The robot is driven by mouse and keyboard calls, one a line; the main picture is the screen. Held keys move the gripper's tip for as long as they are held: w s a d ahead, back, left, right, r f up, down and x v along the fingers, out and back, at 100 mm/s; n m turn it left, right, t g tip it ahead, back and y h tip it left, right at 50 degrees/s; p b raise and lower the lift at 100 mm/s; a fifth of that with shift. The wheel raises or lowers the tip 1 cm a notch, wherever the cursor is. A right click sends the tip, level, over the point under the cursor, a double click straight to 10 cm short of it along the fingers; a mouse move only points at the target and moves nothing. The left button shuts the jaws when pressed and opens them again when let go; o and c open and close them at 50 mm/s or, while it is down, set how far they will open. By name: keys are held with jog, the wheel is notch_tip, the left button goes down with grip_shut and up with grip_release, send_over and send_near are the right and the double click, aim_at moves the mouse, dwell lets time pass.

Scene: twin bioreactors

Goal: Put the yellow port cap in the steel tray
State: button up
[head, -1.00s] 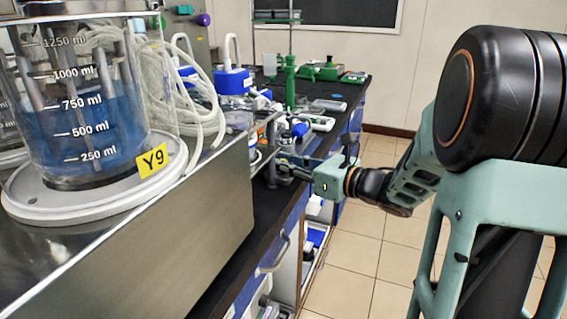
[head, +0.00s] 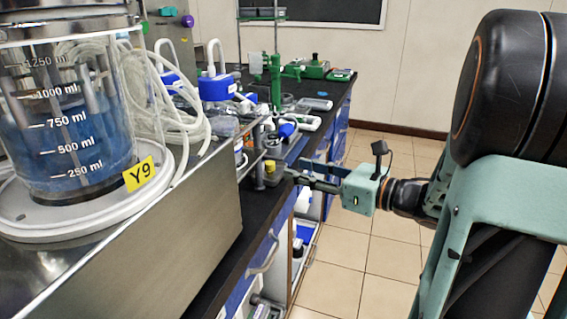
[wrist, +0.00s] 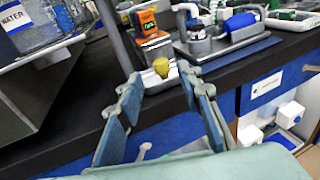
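The yellow port cap (wrist: 160,68) shows in the wrist view ahead of and between my fingertips, like a small knob. It also shows in the head view as a small yellow spot (head: 270,167) near the bench edge. A pale, shallow tray-like surface (wrist: 152,80), perhaps the steel tray, lies around and below the cap in the wrist view. The cap looks to be in or on it, though its underside is hard to make out. My gripper (wrist: 160,76) is open with nothing between its fingers. In the head view my gripper (head: 296,168) is just right of the cap.
A glass vessel with blue liquid (head: 65,150), labelled Y9, stands on a steel housing (head: 150,250) at left. An orange device (wrist: 145,22) and a unit with a blue cylinder (wrist: 240,24) stand behind the cap. Open floor (head: 390,250) lies right of the bench.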

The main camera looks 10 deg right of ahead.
jog(key=shift+v, duration=1.3)
